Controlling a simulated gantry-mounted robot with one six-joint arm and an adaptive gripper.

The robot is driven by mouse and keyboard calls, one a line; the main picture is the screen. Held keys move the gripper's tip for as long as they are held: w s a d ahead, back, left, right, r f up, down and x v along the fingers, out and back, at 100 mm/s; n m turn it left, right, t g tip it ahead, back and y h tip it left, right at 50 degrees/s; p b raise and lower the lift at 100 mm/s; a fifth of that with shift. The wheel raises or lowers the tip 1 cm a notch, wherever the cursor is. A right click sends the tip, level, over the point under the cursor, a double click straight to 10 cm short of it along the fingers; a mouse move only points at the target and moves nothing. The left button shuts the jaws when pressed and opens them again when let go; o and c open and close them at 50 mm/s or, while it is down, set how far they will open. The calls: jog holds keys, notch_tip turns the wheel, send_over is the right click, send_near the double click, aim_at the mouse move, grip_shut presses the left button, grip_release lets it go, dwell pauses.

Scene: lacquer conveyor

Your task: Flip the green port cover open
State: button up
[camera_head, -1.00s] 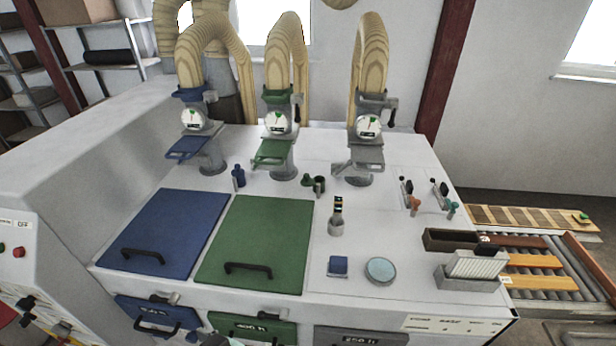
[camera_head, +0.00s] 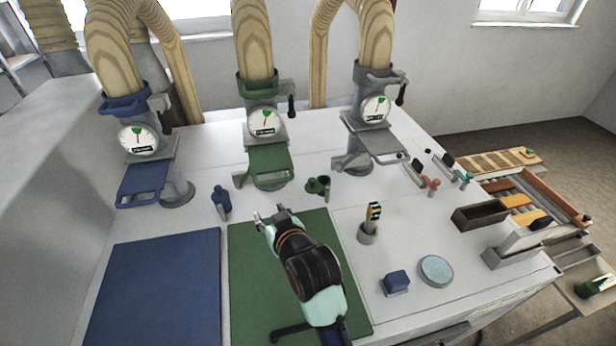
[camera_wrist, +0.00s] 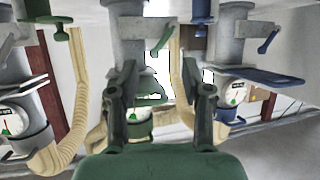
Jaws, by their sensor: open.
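The green port cover (camera_head: 268,163) is a flat plate with a cut-out handle, jutting forward below the dial on the middle port. In the wrist view it shows partly, as a green piece (camera_wrist: 152,84) between my fingers, with the rest hidden. My gripper (camera_head: 272,216) is open and empty. It is in front of the green port, nearer the camera than the cover and apart from it, above the far end of the green lid (camera_head: 245,270). Its two fingers also show spread in the wrist view (camera_wrist: 160,88).
The blue port cover (camera_head: 143,182) and grey port cover (camera_head: 380,142) flank the green one. A small blue part (camera_head: 221,201), a small green part (camera_head: 316,187) and a grey holder (camera_head: 368,234) stand on the white top near my gripper.

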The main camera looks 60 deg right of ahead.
aim_at(312, 180)
jog(key=s+d+f+m+g+h, duration=0.1)
jog(key=s+d, duration=0.2)
jog(key=d, duration=0.4)
jog(key=s+d+m+g+h, duration=0.1)
jog(key=s+d, duration=0.2)
jog(key=d, duration=0.4)
jog(key=p+x, duration=0.1)
jog(key=x, duration=0.6)
jog(key=shift+w+d+f, duration=0.2)
grip_shut()
